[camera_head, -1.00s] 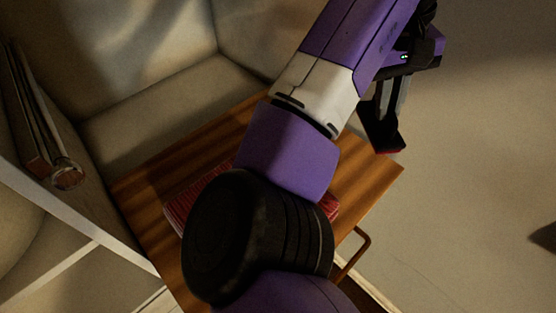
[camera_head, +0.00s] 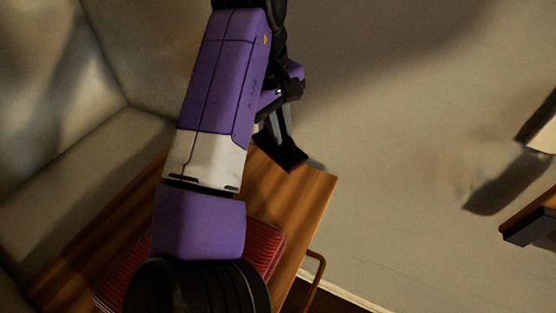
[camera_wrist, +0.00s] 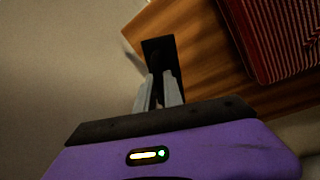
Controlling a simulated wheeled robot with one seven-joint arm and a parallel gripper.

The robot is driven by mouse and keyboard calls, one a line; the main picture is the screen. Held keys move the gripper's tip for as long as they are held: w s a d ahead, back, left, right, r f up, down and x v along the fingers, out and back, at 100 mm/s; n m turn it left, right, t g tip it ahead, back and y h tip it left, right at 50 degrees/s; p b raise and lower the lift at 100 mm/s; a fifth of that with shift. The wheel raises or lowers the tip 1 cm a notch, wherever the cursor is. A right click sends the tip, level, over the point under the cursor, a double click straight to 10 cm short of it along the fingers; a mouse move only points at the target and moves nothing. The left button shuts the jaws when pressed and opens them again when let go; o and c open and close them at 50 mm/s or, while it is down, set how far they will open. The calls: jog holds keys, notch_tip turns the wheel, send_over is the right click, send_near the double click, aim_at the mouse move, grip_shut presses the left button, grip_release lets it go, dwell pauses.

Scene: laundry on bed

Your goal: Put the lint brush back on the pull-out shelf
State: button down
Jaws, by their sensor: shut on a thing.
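My gripper (camera_head: 278,138) is shut on a dark lint brush (camera_head: 287,157) with a reddish lower edge. In the wrist view the brush (camera_wrist: 159,56) shows as a dark block at the ends of the nearly closed fingers (camera_wrist: 158,92). A striped wooden board (camera_head: 307,198) with a bar handle at its front looks like the pull-out shelf. The brush appears at the board's far edge in the head view; its height above the wood is unclear. The board also fills the upper right of the wrist view (camera_wrist: 197,68). My arm hides part of the board.
A red ribbed item (camera_head: 262,245) lies on the board, partly behind my arm; it also shows in the wrist view (camera_wrist: 275,35). Pale padded walls (camera_head: 60,170) stand at left. A wooden piece with a dark end (camera_head: 533,228) is at far right. The pale floor between is clear.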

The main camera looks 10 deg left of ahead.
aim_at(271, 152)
notch_tip(271, 152, down, 9)
jog(key=shift+f+p, duration=0.2)
jog(key=shift+p, duration=0.25)
jog(key=c, duration=1.5)
grip_release()
jog(key=shift+f, duration=0.1)
jog(key=shift+o, duration=0.2)
jog(key=r, duration=0.4)
jog(key=s+a+r+b, duration=0.1)
jog(key=r, duration=0.7)
jog(key=shift+s+a+b, duration=0.3)
jog(key=shift+s, duration=0.1)
jog(key=shift+s, duration=0.1)
